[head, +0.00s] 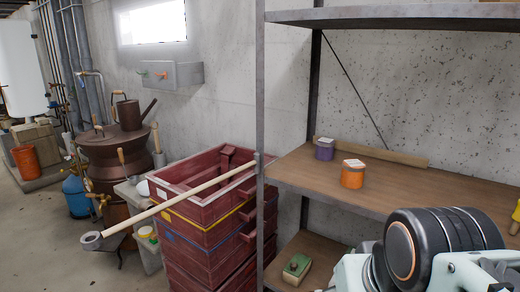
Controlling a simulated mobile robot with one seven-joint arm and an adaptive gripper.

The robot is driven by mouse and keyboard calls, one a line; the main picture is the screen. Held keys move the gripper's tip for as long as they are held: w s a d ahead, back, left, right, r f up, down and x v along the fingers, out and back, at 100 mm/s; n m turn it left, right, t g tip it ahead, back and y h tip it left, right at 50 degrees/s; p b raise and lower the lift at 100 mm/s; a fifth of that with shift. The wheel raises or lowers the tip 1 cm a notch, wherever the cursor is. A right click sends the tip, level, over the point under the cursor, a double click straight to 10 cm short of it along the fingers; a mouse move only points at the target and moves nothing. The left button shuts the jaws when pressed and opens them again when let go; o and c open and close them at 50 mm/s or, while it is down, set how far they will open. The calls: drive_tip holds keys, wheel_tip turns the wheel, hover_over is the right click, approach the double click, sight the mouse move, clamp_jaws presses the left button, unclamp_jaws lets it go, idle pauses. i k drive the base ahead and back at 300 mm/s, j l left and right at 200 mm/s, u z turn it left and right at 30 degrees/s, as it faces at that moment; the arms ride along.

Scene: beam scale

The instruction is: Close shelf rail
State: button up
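A long pale wooden rail (180,200) reaches from the shelf's front left post (260,110) out to the lower left, away from the shelf. It passes in front of dark red stacked crates. Its near end has a grey metal ring or bracket (91,240). The rail does not lie across the front of the wooden middle shelf (440,185), so that edge is open in view. My arm shows at the lower right as a black ribbed cylinder and pale links, in front of the shelf. My gripper's fingers are not visible.
An orange canister (352,174) and a purple one (324,149) stand on the middle shelf. A green block-like item (297,269) sits on the lower shelf. The red crates (205,215) stand beside the shelf.

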sight(91, 242)
drive_tip(key=j+z, duration=0.1)
drive_tip(key=j, duration=1.15)
drive_tip(key=i, duration=0.05)
